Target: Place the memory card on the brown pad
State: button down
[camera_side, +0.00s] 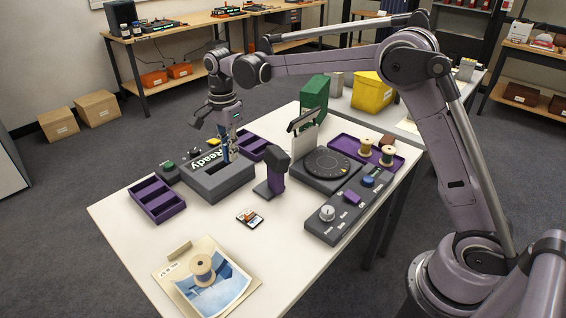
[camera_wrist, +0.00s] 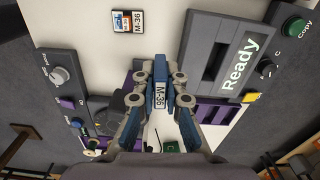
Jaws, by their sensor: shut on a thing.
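My gripper (camera_side: 231,153) points down over the grey box (camera_side: 218,184) marked "Ready". In the wrist view my gripper (camera_wrist: 161,82) is shut on a small memory card (camera_wrist: 160,98) labelled "M-36", which stands between the blue-lined fingers. The fingers hide most of this card, and I cannot tell whether its lower edge touches the box. A flat item (camera_side: 250,217) with a picture and an "M-36" label lies on the white table; it also shows in the wrist view (camera_wrist: 128,22).
A purple handheld tool (camera_side: 276,173) stands upright mid-table, beside a dark round dial unit (camera_side: 328,165). A control panel (camera_side: 347,210) lies at the right edge. Purple compartment trays (camera_side: 157,199) flank the grey box.

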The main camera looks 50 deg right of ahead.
notch_tip(320, 180, up, 6)
jog(key=shift+f, duration=0.15)
jog(key=w+d+m, duration=0.2)
jog(key=d+m, duration=0.2)
jog(key=d, duration=1)
jog(key=m, duration=1.5)
send_over(388, 139)
notch_tip(388, 139, down, 19)
jog(key=shift+a+r, duration=0.1)
jog(key=shift+a, duration=0.05)
jog(key=shift+f, duration=0.2)
jog(key=c, duration=1.4)
grip_release()
